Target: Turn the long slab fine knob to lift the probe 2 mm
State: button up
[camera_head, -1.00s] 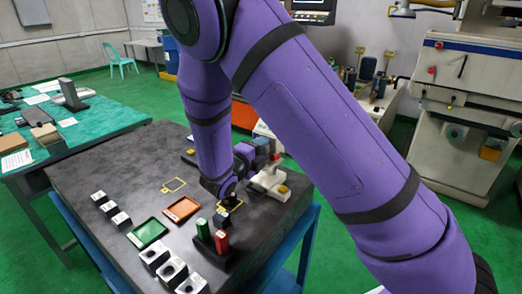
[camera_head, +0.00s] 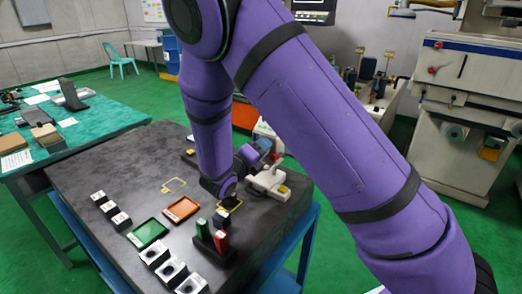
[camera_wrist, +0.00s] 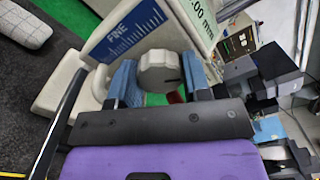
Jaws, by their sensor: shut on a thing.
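The fine knob (camera_wrist: 160,72) is a cream, faceted round knob with a dark mark on its face, in the wrist view. My gripper (camera_wrist: 160,80) has its blue-padded fingers on either side of it, shut on it. In the head view the cream gauge (camera_head: 268,182) sits at the table's right edge. My wrist hides the knob there, and I cannot make out the probe tip.
The dark table (camera_head: 120,180) holds a green tray (camera_head: 148,233), an orange tray (camera_head: 181,209), a stand with green and red pieces (camera_head: 213,243), and several pale blocks (camera_head: 170,268). A yellow outline (camera_head: 173,185) marks a bare patch. A large machine (camera_head: 465,100) stands behind right.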

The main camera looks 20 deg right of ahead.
jog(key=shift+m, duration=1.9)
jog(key=o, duration=0.7)
jog(key=shift+c, duration=0.2)
jog(key=shift+a, duration=0.1)
jog(key=v, duration=1)
jog(key=shift+s+a, duration=0.25)
jog(key=shift+a, duration=0.05)
jog(key=shift+c, duration=0.2)
